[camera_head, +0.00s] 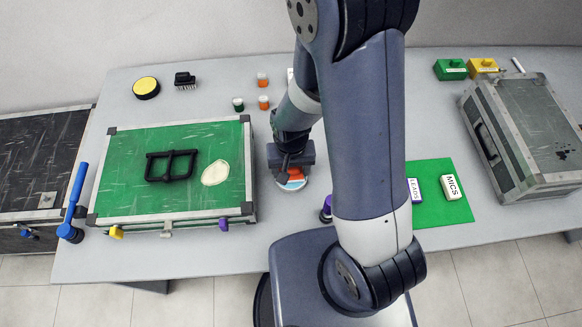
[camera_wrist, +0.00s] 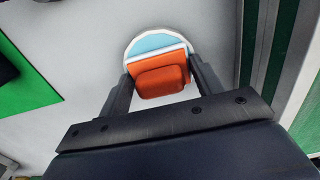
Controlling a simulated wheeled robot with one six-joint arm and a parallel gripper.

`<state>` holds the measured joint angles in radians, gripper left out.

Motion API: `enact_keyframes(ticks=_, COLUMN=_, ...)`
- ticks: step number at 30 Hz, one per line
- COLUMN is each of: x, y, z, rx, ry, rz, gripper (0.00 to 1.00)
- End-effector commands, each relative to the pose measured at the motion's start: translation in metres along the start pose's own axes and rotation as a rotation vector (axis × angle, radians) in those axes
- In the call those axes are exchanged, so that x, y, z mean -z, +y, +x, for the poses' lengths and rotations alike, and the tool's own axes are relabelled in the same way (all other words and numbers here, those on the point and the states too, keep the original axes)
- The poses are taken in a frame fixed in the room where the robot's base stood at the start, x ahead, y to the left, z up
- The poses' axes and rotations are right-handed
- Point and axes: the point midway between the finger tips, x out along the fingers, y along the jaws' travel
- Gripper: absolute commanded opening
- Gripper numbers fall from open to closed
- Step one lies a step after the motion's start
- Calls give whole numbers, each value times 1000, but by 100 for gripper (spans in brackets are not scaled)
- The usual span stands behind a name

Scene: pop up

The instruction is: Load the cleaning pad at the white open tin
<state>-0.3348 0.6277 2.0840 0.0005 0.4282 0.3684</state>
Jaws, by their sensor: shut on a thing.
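The cleaning pad is an orange block with a white edge; it shows in the head view (camera_head: 296,172) and between my fingers in the wrist view (camera_wrist: 162,82). My gripper (camera_wrist: 160,72) is shut on it, one finger at each side. The white open tin is round with a pale blue inside. In the wrist view the tin (camera_wrist: 150,43) lies right behind the pad, which covers much of it. In the head view the tin (camera_head: 292,185) is on the table under my gripper (camera_head: 291,168). I cannot tell whether the pad touches the tin.
A green-topped case (camera_head: 130,205) stands close left of the tin, with a black frame (camera_head: 170,165) on it. Small jars (camera_head: 263,102) stand behind. A green mat (camera_head: 430,212) with labelled blocks and a closed case (camera_head: 530,130) are at right. A blue tool (camera_head: 73,205) is far left.

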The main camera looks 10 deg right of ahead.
Motion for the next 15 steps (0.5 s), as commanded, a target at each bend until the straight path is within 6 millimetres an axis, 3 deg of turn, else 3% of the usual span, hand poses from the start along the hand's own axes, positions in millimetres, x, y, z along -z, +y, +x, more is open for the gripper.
enact_keyframes(ticks=9, x=-1, y=0, z=1, rx=-2, ry=-4, rz=0, gripper=45)
enact_keyframes(ticks=15, x=-1, y=0, z=-13, rx=-1, ry=-2, rz=0, gripper=45)
